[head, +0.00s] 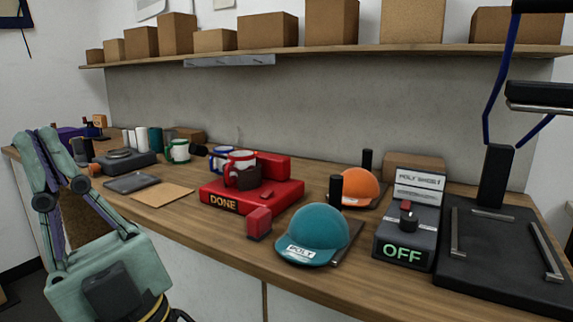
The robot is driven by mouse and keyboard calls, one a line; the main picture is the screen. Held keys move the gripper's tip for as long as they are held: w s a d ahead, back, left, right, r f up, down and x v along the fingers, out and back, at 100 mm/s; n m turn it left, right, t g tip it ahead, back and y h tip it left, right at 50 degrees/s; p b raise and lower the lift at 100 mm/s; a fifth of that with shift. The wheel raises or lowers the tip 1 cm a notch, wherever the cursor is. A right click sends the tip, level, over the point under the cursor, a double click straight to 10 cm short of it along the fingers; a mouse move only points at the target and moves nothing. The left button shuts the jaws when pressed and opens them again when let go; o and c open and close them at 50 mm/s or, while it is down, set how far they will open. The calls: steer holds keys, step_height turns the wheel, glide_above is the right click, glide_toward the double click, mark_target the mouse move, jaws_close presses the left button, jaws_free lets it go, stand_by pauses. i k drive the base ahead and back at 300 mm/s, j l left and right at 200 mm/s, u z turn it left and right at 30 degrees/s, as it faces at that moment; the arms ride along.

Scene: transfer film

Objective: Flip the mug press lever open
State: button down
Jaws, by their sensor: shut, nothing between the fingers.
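The mug press (290,193) is a red machine on the workbench, with a lit "DONE" sign on its front. A red block (258,223), which looks like the lever's grip, sticks out at the press's front right, low over the bench. How the lever joins the press is hard to see.
A teal cap (317,232), an orange cap (360,187) and a dark box reading "OFF" (404,239) stand right of the press. A large black heat press (510,248) is at far right. A green-trimmed mug (178,150) stands behind left. A shelf (330,51) holds boxes.

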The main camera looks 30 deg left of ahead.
mark_target(199, 150)
steer(key=u, duration=1.25)
